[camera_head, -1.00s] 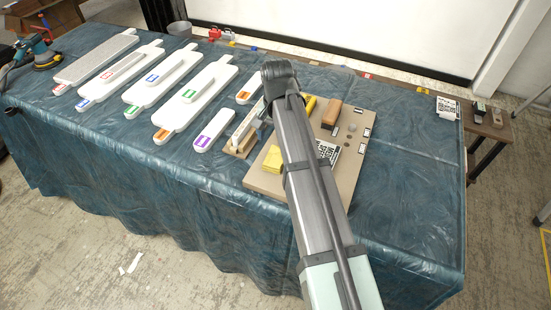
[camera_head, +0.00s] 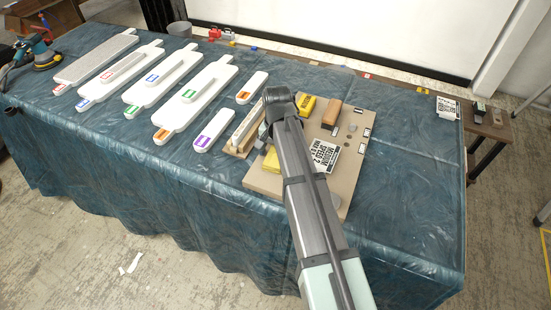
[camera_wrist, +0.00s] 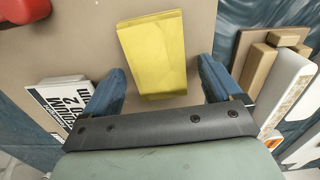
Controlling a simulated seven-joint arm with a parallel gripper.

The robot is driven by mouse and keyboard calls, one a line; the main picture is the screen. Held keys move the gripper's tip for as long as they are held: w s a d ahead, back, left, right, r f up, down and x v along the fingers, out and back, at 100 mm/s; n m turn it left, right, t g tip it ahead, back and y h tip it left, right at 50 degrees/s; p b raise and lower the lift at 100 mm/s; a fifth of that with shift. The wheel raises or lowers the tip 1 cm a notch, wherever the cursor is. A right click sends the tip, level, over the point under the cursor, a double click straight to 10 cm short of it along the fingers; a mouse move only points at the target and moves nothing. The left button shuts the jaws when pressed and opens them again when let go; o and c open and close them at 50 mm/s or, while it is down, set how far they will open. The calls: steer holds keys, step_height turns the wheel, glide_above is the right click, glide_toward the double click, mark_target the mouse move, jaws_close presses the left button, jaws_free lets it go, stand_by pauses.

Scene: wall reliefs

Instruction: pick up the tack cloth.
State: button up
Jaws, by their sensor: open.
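The tack cloth seems to be the yellow folded piece (camera_wrist: 152,52) lying flat on the tan board in the wrist view. In the head view the yellow piece (camera_head: 271,160) is partly covered by my arm. My gripper (camera_wrist: 160,84) is open, with one blue finger on each side of the near end of the yellow piece. There are gaps between the fingers and its sides. Most of it extends beyond the fingertips. I cannot tell how high the fingers are above the board. The head view mostly hides my gripper behind the arm.
The tan board (camera_head: 258,184) also carries a printed card (camera_head: 321,156), a yellow block (camera_head: 307,106) and a brown block (camera_head: 331,113). A wooden piece (camera_wrist: 262,62) lies right in the wrist view, a red object (camera_wrist: 22,9) at upper left. White boards fill the table's left.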

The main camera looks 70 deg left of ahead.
steer(key=shift+c, duration=0.4)
steer(key=c, duration=1)
steer(key=shift+c, duration=0.2)
steer(key=shift+r, duration=0.1)
step_height(320, 180, up, 10)
